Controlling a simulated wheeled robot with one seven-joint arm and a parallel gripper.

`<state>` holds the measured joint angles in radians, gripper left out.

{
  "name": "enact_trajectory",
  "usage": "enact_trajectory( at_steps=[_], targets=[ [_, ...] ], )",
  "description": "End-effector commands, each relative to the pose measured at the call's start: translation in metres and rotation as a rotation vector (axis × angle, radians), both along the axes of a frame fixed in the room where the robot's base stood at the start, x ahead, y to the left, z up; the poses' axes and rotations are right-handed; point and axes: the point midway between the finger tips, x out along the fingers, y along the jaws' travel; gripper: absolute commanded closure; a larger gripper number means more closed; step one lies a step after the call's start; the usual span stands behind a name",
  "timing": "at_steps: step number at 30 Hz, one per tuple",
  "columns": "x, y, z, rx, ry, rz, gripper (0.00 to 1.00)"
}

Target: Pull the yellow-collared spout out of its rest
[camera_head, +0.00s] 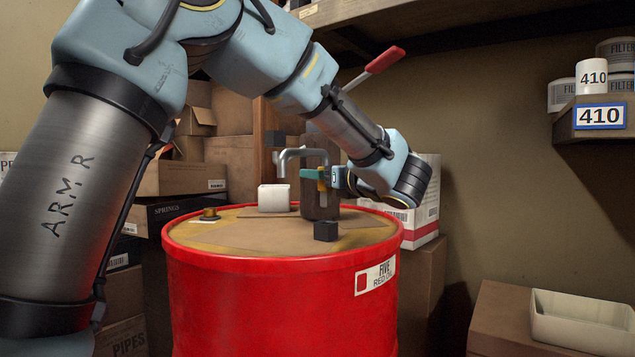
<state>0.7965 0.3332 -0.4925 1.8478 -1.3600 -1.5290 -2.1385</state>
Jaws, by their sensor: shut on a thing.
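The spout (302,153) is a grey bent metal pipe with its outlet pointing down on the left. Its yellow collar (321,184) shows just below my gripper's fingers. My gripper (313,174) comes in from the right and its teal fingers are shut on the spout just above the collar. The rest (320,210) is a dark brown upright block on top of the red drum (285,305). The spout's lower end is hidden, so I cannot tell how deep it sits in the rest.
A white container (274,198) stands left of the rest. A small black cube (326,231) sits in front of it. A brass fitting (210,213) is at the drum top's left. Cardboard boxes crowd behind. A cream tray (583,320) lies at lower right.

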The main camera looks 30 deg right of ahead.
Motion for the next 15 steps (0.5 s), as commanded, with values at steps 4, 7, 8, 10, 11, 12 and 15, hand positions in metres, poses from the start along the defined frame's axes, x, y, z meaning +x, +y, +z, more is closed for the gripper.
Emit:
enact_trajectory(
  at_steps=[4,7,8,10,11,12,15],
  targets=[
    [0.0,0.0,0.0,0.001,0.0,0.0,1.0],
    [0.0,0.0,0.002,0.0,-0.001,0.001,1.0],
    [0.0,0.0,0.003,-0.001,-0.001,0.001,1.0],
    [0.0,0.0,0.008,-0.002,-0.002,0.001,1.0],
    [0.0,0.0,0.011,-0.003,-0.002,0.001,1.0],
    [0.0,0.0,0.015,-0.003,-0.002,0.001,1.0],
    [0.0,0.0,0.024,-0.003,-0.001,0.002,1.0]
  ],
)
